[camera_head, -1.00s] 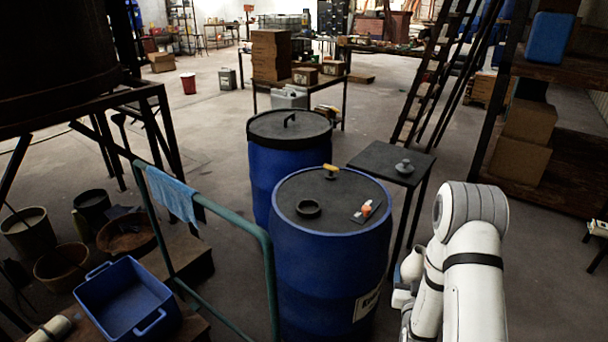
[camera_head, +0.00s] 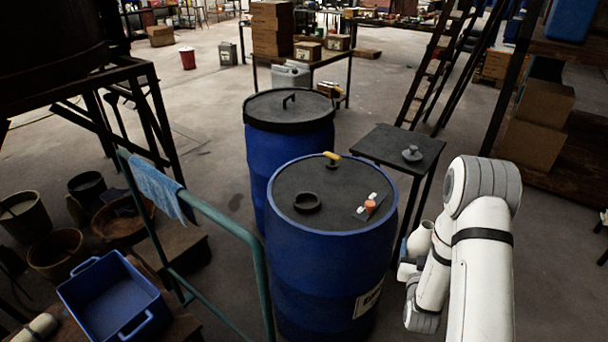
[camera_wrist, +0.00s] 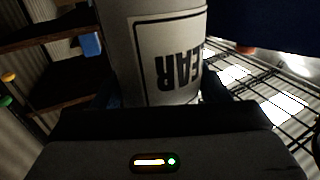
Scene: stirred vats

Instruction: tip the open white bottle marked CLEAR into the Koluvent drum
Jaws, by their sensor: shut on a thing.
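The white bottle (camera_head: 420,239) is in my gripper at the right of the front drum, below its top; its mouth points up and it leans slightly. In the wrist view the bottle (camera_wrist: 128,45) fills the upper middle, with the letters "EAR" showing upside down on its label. My gripper (camera_wrist: 160,98) is shut around it; in the head view the arm partly hides the gripper (camera_head: 407,268). The blue front drum (camera_head: 325,255) has a dark top with a raised black ring (camera_head: 307,203), apparently its opening. Its label (camera_head: 368,300) is cut off by the curve, so I cannot read the name.
An orange-capped item (camera_head: 370,206) and a yellow-handled item (camera_head: 331,157) sit on the front drum. A lidded blue drum (camera_head: 289,110) stands behind. A small dark table (camera_head: 385,142) bears a grey stopper-like piece (camera_head: 411,153). A green rail (camera_head: 225,222) stands left.

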